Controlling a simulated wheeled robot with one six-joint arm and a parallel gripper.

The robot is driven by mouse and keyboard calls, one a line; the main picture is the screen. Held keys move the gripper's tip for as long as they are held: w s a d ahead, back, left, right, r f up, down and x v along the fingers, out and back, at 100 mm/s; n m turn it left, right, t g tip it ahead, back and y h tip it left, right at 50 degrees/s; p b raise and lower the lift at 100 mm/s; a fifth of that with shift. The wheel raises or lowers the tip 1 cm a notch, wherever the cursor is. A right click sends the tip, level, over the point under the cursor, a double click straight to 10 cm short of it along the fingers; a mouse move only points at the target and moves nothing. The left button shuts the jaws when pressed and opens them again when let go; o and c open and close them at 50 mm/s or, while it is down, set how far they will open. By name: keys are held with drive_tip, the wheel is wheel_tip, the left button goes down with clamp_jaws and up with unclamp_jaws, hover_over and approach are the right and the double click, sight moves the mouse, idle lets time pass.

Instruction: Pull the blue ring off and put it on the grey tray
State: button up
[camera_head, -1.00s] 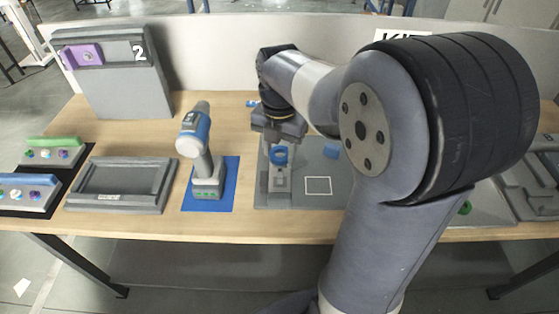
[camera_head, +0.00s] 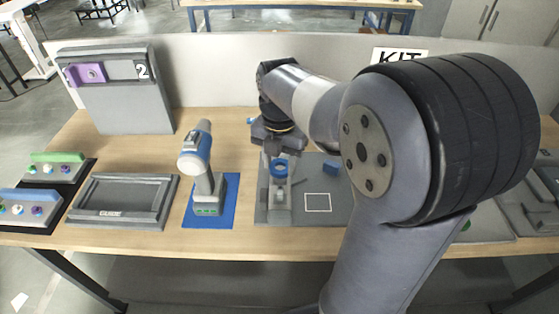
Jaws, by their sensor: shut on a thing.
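The blue ring (camera_head: 279,169) shows just below my gripper (camera_head: 278,150), over a grey fixture (camera_head: 280,196) on a grey board. My gripper points down and is shut on the ring, though its fingertips are small and partly hidden by its own body. I cannot tell whether the ring is still around a post. A grey rimmed tray (camera_head: 167,205) lies on the table at the left, empty, with a "GUIDE" label on its front.
A blue and grey drill (camera_head: 204,170) stands on a blue mat between tray and board. A blue block (camera_head: 329,168) and a white square outline (camera_head: 317,203) are on the board. A grey panel marked 2 (camera_head: 130,110) stands behind the tray. My arm hides the right side.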

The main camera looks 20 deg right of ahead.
wheel_tip(320, 180, up, 8)
drive_tip(key=p, duration=0.6)
drive_tip(key=shift+f+p, duration=0.25)
drive_tip(key=shift+p, duration=0.15)
idle(0.5)
idle(0.5)
